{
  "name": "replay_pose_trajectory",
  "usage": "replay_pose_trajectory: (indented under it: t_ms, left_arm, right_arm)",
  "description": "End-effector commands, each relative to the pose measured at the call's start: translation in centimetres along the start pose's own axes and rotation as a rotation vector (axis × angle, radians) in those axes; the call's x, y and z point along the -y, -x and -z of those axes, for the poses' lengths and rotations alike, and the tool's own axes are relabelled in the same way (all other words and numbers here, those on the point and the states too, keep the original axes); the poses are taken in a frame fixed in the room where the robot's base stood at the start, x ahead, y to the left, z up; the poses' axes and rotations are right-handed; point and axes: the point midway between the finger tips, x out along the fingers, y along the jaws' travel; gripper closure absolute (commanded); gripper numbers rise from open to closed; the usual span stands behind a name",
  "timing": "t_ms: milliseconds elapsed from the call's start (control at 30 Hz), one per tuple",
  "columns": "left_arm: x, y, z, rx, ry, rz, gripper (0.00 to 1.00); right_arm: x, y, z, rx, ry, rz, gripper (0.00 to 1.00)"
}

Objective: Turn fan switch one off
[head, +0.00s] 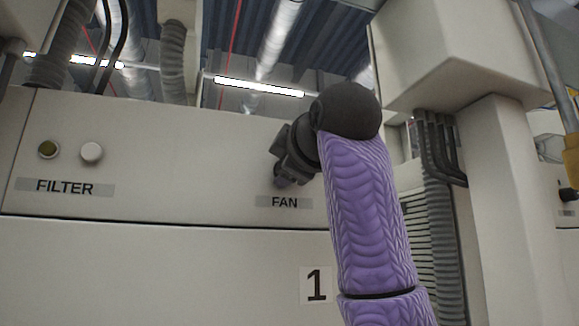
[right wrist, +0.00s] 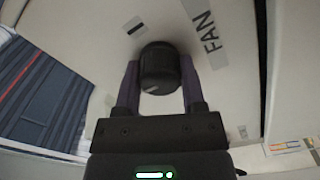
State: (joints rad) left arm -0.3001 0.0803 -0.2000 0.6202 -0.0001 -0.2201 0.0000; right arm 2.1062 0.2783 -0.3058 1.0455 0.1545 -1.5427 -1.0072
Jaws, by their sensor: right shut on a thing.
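The fan switch is a dark round knob (right wrist: 160,70) on the pale panel, between the two purple fingers of my right gripper (right wrist: 159,85) in the right wrist view. The fingers are shut on the knob from both sides. A light mark shows on the knob's face. A FAN label (right wrist: 207,38) is beside it. In the head view my right gripper (head: 283,180) is at the panel just above the FAN label (head: 284,202), and it hides the knob. A number 1 sign (head: 316,286) is lower on the panel. My left gripper is not in view.
A pale column (head: 510,200) and ribbed grey hoses (head: 440,230) stand right of my arm.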

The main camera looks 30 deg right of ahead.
Motion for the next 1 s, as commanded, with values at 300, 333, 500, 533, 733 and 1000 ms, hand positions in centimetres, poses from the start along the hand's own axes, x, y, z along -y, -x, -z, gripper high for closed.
replay_pose_trajectory:
  t_ms: [300, 333, 500, 533, 733, 1000]
  left_arm:
    - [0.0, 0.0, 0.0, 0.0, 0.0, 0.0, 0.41]
    - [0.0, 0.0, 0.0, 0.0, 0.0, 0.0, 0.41]
    - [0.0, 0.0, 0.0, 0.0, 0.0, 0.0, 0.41]
    - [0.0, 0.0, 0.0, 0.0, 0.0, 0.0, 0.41]
    - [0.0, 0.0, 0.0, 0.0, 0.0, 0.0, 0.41]
    - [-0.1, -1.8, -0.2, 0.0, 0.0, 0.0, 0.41]
  right_arm:
    - [0.1, -0.1, 0.0, 0.001, 0.009, 0.004, 1.0]
    - [0.1, -0.1, 0.0, 0.001, 0.009, 0.004, 1.0]
    - [0.1, -0.1, 0.0, 0.001, 0.008, 0.004, 0.31]
    - [0.1, -0.1, 0.0, 0.001, 0.008, 0.004, 0.25]
    - [0.1, 0.0, 0.0, 0.001, 0.007, 0.002, 0.13]
    - [0.5, 2.3, -0.1, -0.003, 0.007, -0.003, 0.13]
